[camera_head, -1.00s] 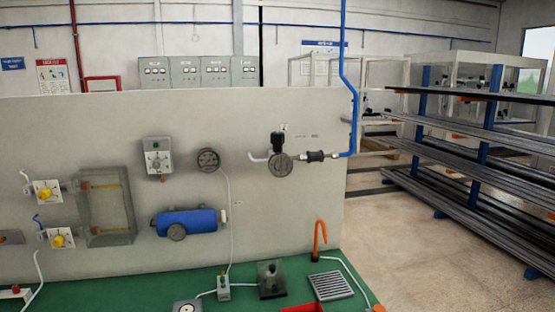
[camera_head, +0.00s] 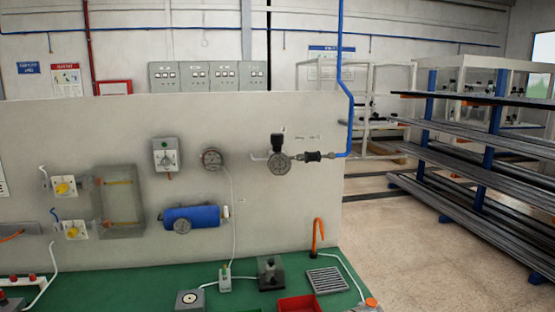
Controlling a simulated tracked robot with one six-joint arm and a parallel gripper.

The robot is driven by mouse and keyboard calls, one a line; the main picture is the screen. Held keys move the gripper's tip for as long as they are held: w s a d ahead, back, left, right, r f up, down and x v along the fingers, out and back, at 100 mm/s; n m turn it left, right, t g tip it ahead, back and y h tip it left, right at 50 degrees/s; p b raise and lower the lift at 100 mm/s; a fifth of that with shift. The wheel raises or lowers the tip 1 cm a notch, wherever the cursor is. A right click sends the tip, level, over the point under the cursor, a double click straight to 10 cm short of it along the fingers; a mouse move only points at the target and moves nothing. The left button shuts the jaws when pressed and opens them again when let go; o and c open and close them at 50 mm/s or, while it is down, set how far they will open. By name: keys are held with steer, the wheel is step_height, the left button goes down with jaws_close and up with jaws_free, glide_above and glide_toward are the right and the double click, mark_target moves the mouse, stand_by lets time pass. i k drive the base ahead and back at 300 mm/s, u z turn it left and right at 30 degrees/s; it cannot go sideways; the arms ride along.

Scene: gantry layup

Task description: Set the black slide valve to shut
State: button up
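A small black cylindrical fitting with pale metal ends (camera_head: 313,156) sits in the air line on the upright grey panel (camera_head: 120,125). It looks like the black slide valve, but its position, open or shut, is too small to tell. A regulator with a black knob (camera_head: 278,142) and a round gauge (camera_head: 279,163) is just left of it. The blue air pipe (camera_head: 342,125) comes down and joins on its right. My gripper is not in view.
A green bench top (camera_head: 150,284) runs below the panel, with a red tray (camera_head: 300,304), a grey grille (camera_head: 327,280) and an orange hook-shaped thing (camera_head: 318,238). A blue cylinder (camera_head: 194,216) hangs on the panel. Racks of long bars (camera_head: 480,165) stand right, beyond open floor (camera_head: 400,245).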

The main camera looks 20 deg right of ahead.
mark_target(317, 156)
steer(key=u, duration=0.25)
steer(key=i, duration=1)
